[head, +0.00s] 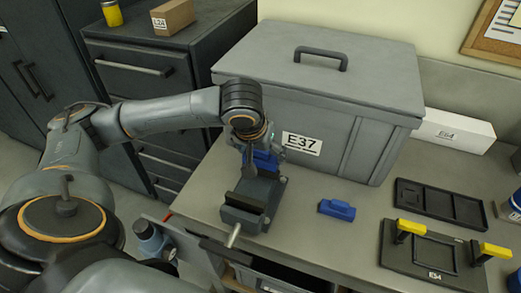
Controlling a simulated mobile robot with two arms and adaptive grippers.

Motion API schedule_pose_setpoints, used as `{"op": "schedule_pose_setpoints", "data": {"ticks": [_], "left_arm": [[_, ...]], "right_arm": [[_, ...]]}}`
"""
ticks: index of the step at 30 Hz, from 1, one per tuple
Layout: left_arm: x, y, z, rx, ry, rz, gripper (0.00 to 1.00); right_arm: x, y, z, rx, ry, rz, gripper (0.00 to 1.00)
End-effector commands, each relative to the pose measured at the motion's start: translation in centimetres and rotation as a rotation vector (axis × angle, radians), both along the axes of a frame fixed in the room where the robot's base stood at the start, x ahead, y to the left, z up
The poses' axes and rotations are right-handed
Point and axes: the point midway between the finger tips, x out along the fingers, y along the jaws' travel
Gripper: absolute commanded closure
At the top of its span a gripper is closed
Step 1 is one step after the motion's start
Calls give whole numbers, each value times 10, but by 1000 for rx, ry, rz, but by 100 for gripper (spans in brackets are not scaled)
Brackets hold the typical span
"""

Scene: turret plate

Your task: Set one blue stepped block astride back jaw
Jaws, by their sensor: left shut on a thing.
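A dark bench vise (246,207) stands near the front edge of the bench, its handle pointing toward me. My left gripper (262,153) points down over the vise's back part and is shut on a blue stepped block (265,161). The block is at the back jaw, partly hidden by the gripper and vise; I cannot tell whether it sits astride the jaw or just above it. A second blue stepped block (337,209) lies on the bench right of the vise. My right gripper is not in view.
A large grey lidded bin (380,100) labelled E37 stands close behind the vise. To the right are a black compartment tray (412,200) and a dark plate (400,262) with yellow-topped posts. Bench around the loose block is clear.

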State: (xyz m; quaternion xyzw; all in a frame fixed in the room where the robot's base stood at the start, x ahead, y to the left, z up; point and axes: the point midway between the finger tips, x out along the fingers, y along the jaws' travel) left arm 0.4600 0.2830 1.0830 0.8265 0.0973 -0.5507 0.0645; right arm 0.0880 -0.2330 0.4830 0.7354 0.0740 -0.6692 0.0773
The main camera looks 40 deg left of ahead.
Motion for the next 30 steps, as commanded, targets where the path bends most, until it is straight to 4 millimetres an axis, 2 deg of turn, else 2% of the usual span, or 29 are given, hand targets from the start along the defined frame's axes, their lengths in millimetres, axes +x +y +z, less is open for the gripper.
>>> {"op": "schedule_pose_setpoints", "data": {"ticks": [21,30], "left_arm": [[0,-1,-16,-1,0,0,47],[0,-1,-17,-1,0,0,47]], "right_arm": [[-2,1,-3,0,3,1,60],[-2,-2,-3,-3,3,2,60]]}}
